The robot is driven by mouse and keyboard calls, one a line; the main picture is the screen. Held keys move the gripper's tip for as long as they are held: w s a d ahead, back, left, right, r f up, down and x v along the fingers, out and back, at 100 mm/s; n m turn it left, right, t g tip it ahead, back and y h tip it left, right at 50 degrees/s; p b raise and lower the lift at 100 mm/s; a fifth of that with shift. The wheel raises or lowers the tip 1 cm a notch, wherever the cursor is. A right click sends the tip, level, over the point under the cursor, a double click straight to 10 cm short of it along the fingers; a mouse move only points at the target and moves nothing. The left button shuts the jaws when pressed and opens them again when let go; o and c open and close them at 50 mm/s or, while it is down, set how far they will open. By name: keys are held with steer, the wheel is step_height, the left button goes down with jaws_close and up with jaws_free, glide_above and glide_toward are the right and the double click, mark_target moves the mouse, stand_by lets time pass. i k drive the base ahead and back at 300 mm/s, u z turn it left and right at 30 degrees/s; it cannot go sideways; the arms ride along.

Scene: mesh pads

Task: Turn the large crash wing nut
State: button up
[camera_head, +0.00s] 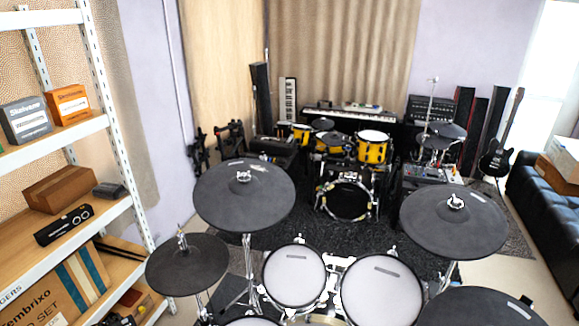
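Two large black cymbal pads stand on the drum kit. The left one (225,205) has a pale metallic wing nut (244,176) at its centre, on top of the stand. The right one (440,228) has a similar wing nut (456,201) at its centre. I cannot tell which of the two is the large crash. A smaller black cymbal pad (187,265) at the lower left has a thin rod and fitting (182,242) on top. How tight any nut is cannot be seen. My gripper is not in view.
White-headed mesh pads (293,275) and (380,290) sit low between the cymbals. A dark pad (480,308) is cut off at the bottom. White shelving (105,90) with boxes stands at left. A yellow drum kit (372,150) stands behind, a black sofa (540,195) at right.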

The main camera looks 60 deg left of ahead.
mark_target(245, 179)
steer(key=z, duration=0.25)
steer(key=k, duration=0.15)
steer(key=u, duration=3.65)
steer(key=i, duration=0.95)
steer(key=u, duration=0.1)
